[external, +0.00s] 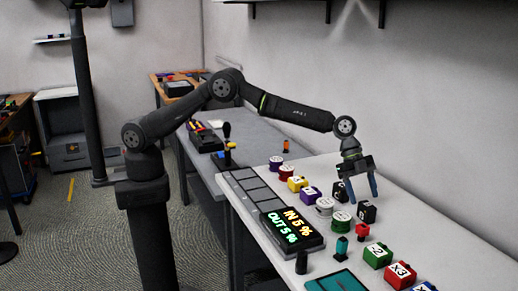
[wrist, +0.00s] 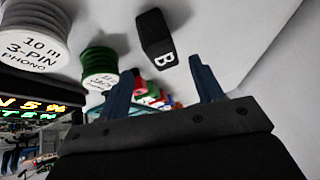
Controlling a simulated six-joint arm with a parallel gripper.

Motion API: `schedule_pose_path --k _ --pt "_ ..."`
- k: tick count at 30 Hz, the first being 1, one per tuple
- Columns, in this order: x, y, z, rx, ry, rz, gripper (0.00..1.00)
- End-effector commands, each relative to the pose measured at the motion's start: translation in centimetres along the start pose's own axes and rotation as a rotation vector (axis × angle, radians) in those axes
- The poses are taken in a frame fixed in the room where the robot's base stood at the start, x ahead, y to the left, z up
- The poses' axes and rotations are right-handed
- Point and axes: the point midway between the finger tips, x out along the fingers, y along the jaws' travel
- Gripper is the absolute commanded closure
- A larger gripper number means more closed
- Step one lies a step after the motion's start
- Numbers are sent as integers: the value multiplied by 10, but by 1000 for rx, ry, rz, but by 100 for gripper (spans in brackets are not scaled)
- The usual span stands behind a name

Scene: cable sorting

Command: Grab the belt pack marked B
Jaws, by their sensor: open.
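The belt pack marked B (wrist: 155,38) is a black block with a white letter B on its face. It shows at the top middle of the wrist view, beyond my fingertips and apart from them. In the external view a black block (external: 367,212), which appears to be this pack, stands on the white table below my gripper; its letter is too small to read surely. My gripper (external: 362,199) hangs above the table with two blue fingers apart and nothing between them. It also shows in the wrist view (wrist: 163,80).
A green spool (wrist: 99,66) and a grey spool (wrist: 34,38) stand left of the pack in the wrist view. Another black block (external: 337,190) is close by. A lit display (external: 291,227) and several coloured blocks line the table. The wall bounds the right side.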

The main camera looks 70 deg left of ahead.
Motion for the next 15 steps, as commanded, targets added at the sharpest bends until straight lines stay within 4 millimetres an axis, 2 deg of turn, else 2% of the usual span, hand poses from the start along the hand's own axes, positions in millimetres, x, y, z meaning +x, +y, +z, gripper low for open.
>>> schedule_pose_path --k 9,15 --pt "40 -4 6 1 0 1 40" --pt "48 -4 6 1 1 -1 40"
